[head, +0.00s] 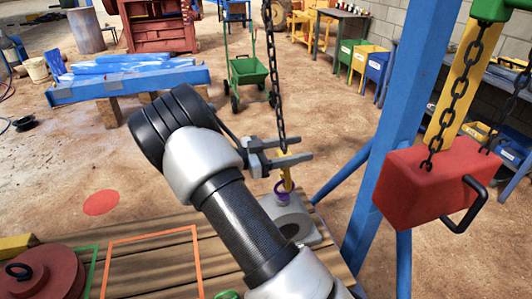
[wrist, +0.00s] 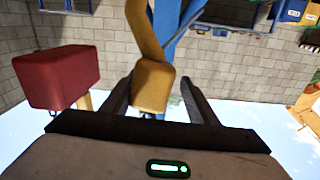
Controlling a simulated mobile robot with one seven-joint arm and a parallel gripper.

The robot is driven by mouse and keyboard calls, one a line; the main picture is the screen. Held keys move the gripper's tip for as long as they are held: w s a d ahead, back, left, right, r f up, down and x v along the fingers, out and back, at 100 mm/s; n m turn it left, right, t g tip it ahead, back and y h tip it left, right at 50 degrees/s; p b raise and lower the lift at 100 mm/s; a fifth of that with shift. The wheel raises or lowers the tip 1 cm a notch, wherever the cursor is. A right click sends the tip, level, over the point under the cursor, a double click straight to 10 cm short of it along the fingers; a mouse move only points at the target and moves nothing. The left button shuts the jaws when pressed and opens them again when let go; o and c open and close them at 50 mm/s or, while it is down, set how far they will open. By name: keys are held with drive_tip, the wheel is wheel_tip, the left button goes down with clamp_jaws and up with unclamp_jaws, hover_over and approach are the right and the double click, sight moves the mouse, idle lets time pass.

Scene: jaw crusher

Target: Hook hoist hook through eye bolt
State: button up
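The yellow hoist hook (head: 287,180) hangs on a dark chain (head: 271,70) in the head view. The hook's lower part reaches down to a purple ring, the eye bolt (head: 282,196), standing on a grey block (head: 270,232). Hook and ring overlap in the picture; I cannot tell whether the tip is through the ring.
The grey block sits on a wooden plank surface (head: 150,262) with an orange outline. A dark red weight (head: 40,275) lies at lower left.

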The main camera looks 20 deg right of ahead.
drive_tip(key=a, duration=1.6)
drive_tip(key=w+d+r+n+t+y, duration=0.4)
drive_tip(key=w+r+t+y, duration=0.2)
drive_tip(key=w+r+t, duration=0.65)
drive_tip(key=a+r+n+t+y, duration=0.2)
drive_tip(key=a+r+n+y, duration=0.35)
drive_tip(key=r+y, duration=0.45)
drive_tip(key=s+a+n+g+y, duration=0.25)
drive_tip(key=s+n+y, duration=0.35)
drive_tip(key=s, duration=0.9)
drive_tip(key=s+d+f+n+g+h, duration=0.15)
drive_tip(key=s+f, duration=0.25)
drive_tip(key=s, duration=0.4)
drive_tip(key=s+d+f+n+g+h, duration=0.1)
drive_tip(key=s+d+f+g, duration=0.2)
drive_tip(key=s, duration=0.6)
drive_tip(key=s+d+f+n+g+h, duration=0.15)
drive_tip(key=s+f, duration=0.25)
drive_tip(key=s, duration=0.4)
wheel_tip(320, 180, up, 16)
drive_tip(key=m+p, duration=0.1)
drive_tip(key=p, duration=1.5)
drive_tip(key=shift+w+d, duration=0.15)
drive_tip(key=shift+d, duration=0.15)
